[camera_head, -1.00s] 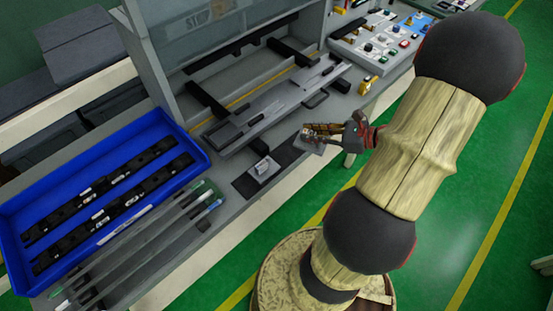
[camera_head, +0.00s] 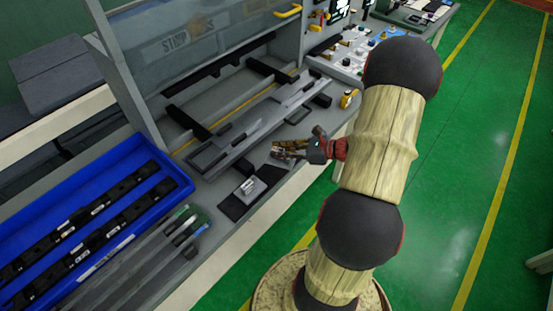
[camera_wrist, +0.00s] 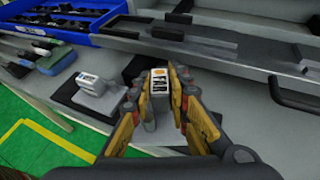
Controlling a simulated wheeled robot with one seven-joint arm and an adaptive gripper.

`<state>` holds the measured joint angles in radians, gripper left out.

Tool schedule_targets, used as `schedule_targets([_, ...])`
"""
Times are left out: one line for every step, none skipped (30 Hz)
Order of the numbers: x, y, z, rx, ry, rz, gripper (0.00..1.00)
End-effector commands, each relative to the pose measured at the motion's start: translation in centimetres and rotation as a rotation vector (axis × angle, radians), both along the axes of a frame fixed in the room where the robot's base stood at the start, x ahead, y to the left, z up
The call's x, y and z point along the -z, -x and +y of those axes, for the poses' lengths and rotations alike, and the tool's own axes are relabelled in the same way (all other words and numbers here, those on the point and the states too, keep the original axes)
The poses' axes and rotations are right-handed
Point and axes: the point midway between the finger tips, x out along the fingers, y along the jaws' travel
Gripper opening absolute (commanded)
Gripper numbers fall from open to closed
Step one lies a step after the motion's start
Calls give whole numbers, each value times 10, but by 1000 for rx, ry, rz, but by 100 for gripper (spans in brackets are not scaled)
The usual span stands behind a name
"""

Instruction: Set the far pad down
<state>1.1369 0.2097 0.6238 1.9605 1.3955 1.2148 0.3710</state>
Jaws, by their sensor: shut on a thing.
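My gripper (camera_head: 284,149) is over the front part of the bench, with its fingers pointing left. In the wrist view my gripper (camera_wrist: 160,82) is shut on a pale grey pad with an orange and dark label (camera_wrist: 158,86). The fingers hide its sides, and I cannot tell whether its underside touches the bench. The other grey pad (camera_head: 249,187) sits on a dark mat (camera_head: 234,207) to the left of the gripper; this pad also shows in the wrist view (camera_wrist: 91,85), apart from the held one.
A long grey fixture rail (camera_head: 245,130) runs behind the gripper. A blue tray (camera_head: 181,186) with dark strips and several thin rods with coloured ends (camera_head: 165,250) lie to the left. A control panel (camera_head: 350,58) stands at the back right. The bench's front edge is close.

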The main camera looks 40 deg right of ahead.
Motion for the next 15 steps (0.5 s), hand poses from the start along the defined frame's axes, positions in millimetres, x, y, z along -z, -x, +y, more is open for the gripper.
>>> schedule_targets([6,-4,0,-1,-1,-1,0])
schedule_targets([8,-6,0,-1,0,-1,0])
schedule_targets([9,-8,0,-1,0,-1,0])
schedule_targets([10,-9,0,-2,1,-2,0])
schedule_targets([11,-9,0,-2,1,-2,0])
schedule_targets([12,-11,-1,-1,0,-1,0])
schedule_targets([14,-12,0,-1,0,-1,0])
schedule_targets([16,-14,-1,-1,0,-1,0])
schedule_targets([20,-16,-1,-1,-1,-1,0])
schedule_targets([23,-19,0,-1,-2,0,0])
schedule_targets([29,-18,-1,0,-2,1,0])
schedule_targets([36,-17,-1,0,-1,0,0])
schedule_targets([40,-17,-1,0,-1,0,0])
schedule_targets([45,-17,-1,0,-1,0,0])
schedule_targets([49,-17,-1,0,-1,0,0])
